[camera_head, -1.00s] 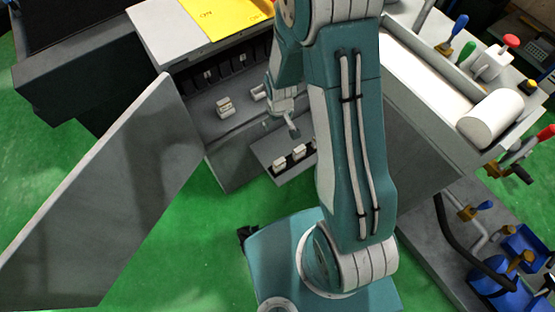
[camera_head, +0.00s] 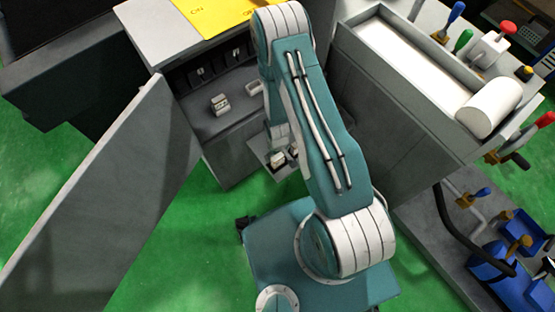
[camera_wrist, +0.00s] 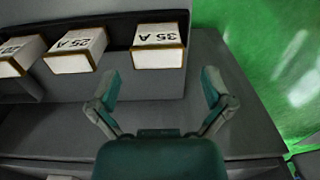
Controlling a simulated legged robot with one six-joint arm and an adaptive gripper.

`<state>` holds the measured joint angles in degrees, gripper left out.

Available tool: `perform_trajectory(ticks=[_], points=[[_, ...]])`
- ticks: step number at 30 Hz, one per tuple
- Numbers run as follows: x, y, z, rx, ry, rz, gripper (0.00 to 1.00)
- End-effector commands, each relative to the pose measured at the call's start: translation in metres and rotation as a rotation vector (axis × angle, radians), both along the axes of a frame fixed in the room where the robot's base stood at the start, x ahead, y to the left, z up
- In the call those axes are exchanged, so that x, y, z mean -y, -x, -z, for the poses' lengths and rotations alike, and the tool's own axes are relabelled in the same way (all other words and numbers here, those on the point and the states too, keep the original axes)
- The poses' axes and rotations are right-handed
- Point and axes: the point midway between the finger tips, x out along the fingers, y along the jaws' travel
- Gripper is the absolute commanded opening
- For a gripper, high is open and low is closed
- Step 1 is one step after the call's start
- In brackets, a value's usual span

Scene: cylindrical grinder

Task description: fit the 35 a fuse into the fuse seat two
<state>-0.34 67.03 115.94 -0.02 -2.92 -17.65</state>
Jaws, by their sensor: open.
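In the wrist view, the 35 A fuse (camera_wrist: 157,57), a white block with brown edges, stands at the right end of a row in a grey tray (camera_wrist: 205,60). Its label appears upside down. My gripper (camera_wrist: 160,88) is open and empty, its fingers spread either side of the line to this fuse, apparently not touching it. Beside it are a 25 A fuse (camera_wrist: 75,55) and another fuse (camera_wrist: 18,58), partly cut off. In the head view my arm hides most of the gripper and tray. I cannot tell which place is fuse seat two.
A machine with levers (camera_head: 400,100) is at right. Green floor shows between.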

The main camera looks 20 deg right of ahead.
Motion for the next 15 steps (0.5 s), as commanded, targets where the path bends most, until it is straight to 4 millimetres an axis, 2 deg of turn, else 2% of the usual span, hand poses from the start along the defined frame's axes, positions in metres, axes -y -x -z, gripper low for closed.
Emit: perform_trajectory(ticks=[5, 12, 15], points=[[0.001, 0.0, 0.013, 0.0, 0.0, 0.0, 1.0], [0.002, -0.001, 0.047, -0.001, 0.0, 0.0, 1.0], [0.002, -0.001, 0.054, -0.001, 0.0, 0.0, 1.0]])
